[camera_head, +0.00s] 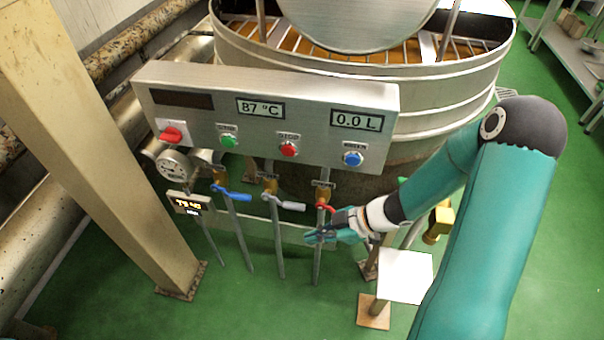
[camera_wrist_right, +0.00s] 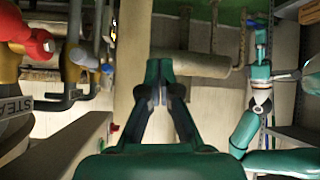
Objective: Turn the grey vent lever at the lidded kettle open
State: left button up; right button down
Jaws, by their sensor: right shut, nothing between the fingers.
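The grey vent lever (camera_head: 289,206) sits on the middle of three pipes below the control panel. Its handle points right, crosswise to its vertical pipe. My right gripper (camera_head: 318,237) is below and right of it, apart from it, just under the red lever (camera_head: 325,208). The fingers are shut and empty; in the right wrist view the fingertips (camera_wrist_right: 160,85) meet with nothing between them. The lidded kettle (camera_head: 440,85) stands behind the panel. A teal arm, apparently my left, shows at the right of the wrist view; its gripper is too small to read.
The blue lever (camera_head: 232,194) is left of the grey one. The red lever, close above my right gripper, also shows in the wrist view (camera_wrist_right: 38,42). The control panel (camera_head: 275,105) overhangs the levers. A beige post (camera_head: 90,150) stands at left.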

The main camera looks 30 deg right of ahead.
jog(key=s+d+r+m+t+h+p, duration=0.1)
jog(key=d+r+p, duration=0.4)
jog(key=r+p, duration=0.3)
jog(key=s+d+r+h+p, duration=0.2)
jog(key=d+r+p, duration=0.35)
jog(key=r, duration=0.45)
jog(key=b, duration=0.3)
send_over(299, 206)
jog(key=s, duration=0.2)
notch_tip(299, 206, down, 13)
jog(key=f, duration=0.1)
jog(key=w+f, duration=0.1)
jog(key=f, duration=0.1)
jog(key=shift+d+f+m, duration=0.1)
jog(key=shift+d+m, duration=0.05)
jog(key=shift+m, duration=0.25)
pick_arm(q)
notch_tip(299, 206, up, 14)
jog(key=shift+f, duration=0.2)
pick_arm(e)
jog(key=shift+d+f, duration=0.1)
jog(key=shift+f, duration=0.4)
